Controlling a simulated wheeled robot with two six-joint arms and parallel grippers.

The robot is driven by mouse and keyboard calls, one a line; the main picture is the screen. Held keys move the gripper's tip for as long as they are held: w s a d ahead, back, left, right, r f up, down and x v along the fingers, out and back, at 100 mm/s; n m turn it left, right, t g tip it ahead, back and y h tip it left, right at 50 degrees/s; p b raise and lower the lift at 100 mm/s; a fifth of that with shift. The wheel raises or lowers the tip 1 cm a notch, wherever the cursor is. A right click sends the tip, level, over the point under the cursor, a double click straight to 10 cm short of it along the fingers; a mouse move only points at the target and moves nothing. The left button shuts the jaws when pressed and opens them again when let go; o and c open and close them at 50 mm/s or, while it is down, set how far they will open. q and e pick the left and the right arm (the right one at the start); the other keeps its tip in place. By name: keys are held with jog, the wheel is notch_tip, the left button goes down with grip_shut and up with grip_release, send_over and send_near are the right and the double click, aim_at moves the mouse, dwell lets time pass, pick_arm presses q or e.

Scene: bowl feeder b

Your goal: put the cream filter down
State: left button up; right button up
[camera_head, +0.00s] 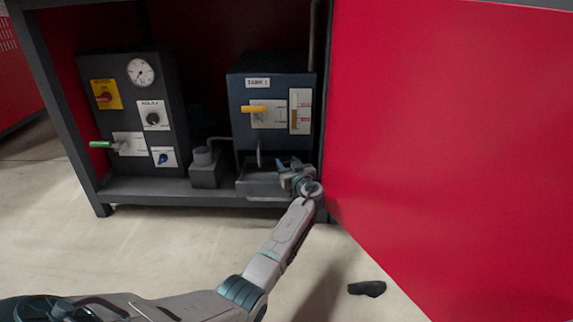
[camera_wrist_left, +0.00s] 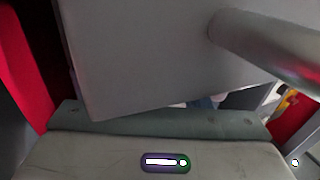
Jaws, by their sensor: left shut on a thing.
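My left gripper (camera_head: 292,170) is at the right end of the cabinet's lower shelf, in front of the dark blue unit (camera_head: 270,85) and beside the low grey box (camera_head: 262,186) under it. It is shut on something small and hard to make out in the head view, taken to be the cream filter. In the left wrist view a large pale grey flat panel (camera_wrist_left: 150,60) with a round bar (camera_wrist_left: 260,45) is very close to my gripper. I cannot tell whether these belong to the filter. My right gripper is not in view.
A dark control panel (camera_head: 135,120) with a gauge and switches stands at the left. A small grey block with a round top (camera_head: 206,168) is between the units. The red door (camera_head: 450,120) stands open at the right. A dark object (camera_head: 367,288) lies on the floor.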

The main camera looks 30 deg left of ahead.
pick_arm(q)
jog(key=shift+f, duration=0.65)
jog(key=o, duration=1)
